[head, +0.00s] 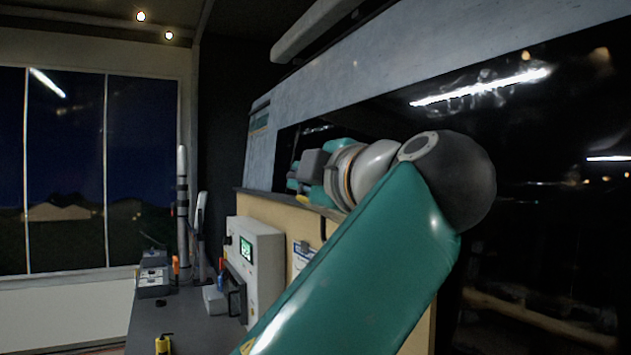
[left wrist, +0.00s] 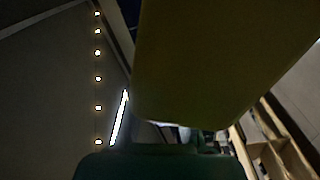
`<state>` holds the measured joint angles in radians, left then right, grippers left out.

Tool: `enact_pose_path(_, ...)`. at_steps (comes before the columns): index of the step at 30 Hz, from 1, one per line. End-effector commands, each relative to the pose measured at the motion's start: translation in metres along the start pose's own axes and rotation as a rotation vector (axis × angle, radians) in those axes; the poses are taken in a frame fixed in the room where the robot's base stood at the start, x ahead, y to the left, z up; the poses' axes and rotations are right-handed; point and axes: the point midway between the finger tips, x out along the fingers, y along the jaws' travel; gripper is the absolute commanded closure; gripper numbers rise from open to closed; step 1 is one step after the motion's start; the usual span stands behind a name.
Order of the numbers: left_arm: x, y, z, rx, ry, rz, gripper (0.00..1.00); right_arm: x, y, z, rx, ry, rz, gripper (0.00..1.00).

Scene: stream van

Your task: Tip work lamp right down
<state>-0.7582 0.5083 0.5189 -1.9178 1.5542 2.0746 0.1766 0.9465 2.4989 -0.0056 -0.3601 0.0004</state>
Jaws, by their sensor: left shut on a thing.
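One of my arms, teal with a dark grey joint, crosses the head view. It folds back toward the tan wall panel (head: 278,243), where its wrist end hides its own fingertips. I cannot make out the right work lamp for certain in the head view. In the left wrist view a large, dark yellow-brown block (left wrist: 225,60) fills the top middle, very close to the camera. It may be the lamp's housing, but the picture is too dark to tell. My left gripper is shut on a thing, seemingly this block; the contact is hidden. My right gripper is not in view.
A white box with a green display (head: 262,262) stands on the dark bench (head: 185,312), beside small boxes (head: 153,276) and upright tubes (head: 183,215). Dark glossy windows lie to the right of my arm. A wooden frame (left wrist: 268,150) shows at right in the left wrist view.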

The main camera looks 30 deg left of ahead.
Motion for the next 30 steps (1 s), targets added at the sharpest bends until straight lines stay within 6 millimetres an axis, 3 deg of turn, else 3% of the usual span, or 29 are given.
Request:
enact_pose_path(4,0.0,-0.005,0.001,0.004,0.001,-0.015,1.0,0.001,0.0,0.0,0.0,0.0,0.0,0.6)
enact_pose_path(5,0.0,-0.005,0.001,0.005,0.002,-0.015,0.85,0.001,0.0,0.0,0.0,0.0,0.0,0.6)
enact_pose_path(9,0.0,-0.004,0.001,0.005,0.002,-0.013,0.63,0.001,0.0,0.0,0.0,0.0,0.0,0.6)
enact_pose_path(20,-0.003,-0.003,0.0,0.004,0.002,-0.009,0.63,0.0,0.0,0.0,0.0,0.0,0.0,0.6)
enact_pose_path(30,-0.05,-0.003,0.001,0.004,-0.001,-0.008,0.63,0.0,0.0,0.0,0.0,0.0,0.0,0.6)
